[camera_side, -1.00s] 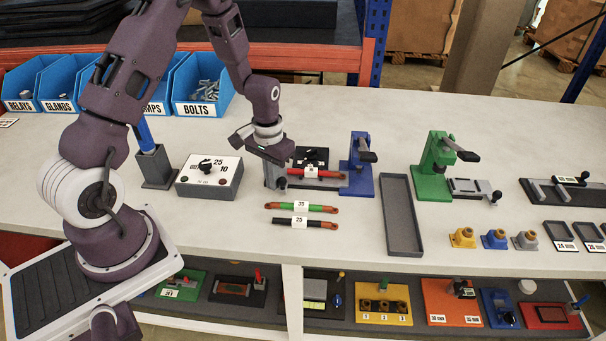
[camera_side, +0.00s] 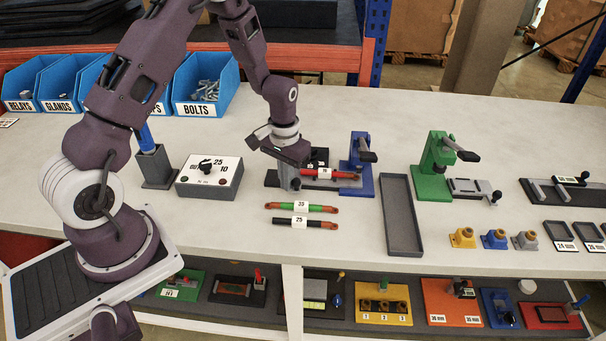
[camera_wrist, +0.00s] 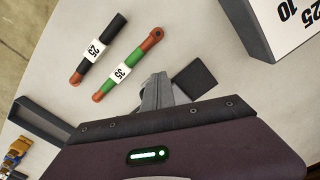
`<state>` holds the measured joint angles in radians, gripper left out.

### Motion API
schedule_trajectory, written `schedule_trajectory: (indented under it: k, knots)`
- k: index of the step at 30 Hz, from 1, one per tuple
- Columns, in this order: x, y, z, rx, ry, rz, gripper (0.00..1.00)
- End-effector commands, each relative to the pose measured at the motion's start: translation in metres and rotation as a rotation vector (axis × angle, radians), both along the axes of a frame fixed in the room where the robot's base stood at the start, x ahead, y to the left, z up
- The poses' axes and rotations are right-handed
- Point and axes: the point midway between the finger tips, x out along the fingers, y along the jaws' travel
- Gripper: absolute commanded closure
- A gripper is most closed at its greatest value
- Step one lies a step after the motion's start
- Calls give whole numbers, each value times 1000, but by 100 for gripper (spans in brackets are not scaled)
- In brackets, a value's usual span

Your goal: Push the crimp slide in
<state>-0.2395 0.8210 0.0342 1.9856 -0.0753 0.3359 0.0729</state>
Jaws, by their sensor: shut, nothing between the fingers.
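The crimp slide (camera_side: 318,158) is a dark carriage bearing a red cable (camera_side: 325,173) with a white tag. The cable's right end is at the blue crimp press (camera_side: 362,180). A dark base end (camera_side: 271,179) shows bare left of my gripper. My gripper (camera_side: 291,186) is shut and empty, pointing down at the slide's left end; whether it touches is hard to tell. In the wrist view my grey fingers (camera_wrist: 157,92) stand beside the dark base end (camera_wrist: 196,76); the slide itself is hidden behind my gripper body.
A selector box (camera_side: 209,181) stands left. An empty dark tray (camera_side: 402,225) and a green press (camera_side: 433,175) are to the right.

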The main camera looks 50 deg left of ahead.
Motion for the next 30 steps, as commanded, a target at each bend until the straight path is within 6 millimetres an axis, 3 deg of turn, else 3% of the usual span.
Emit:
schedule_trajectory:
  k: [19, 30]
  knots:
    - [16, -16, 0, 0, 0, 0, 100]
    - [16, -16, 0, -1, -1, 1, 100]
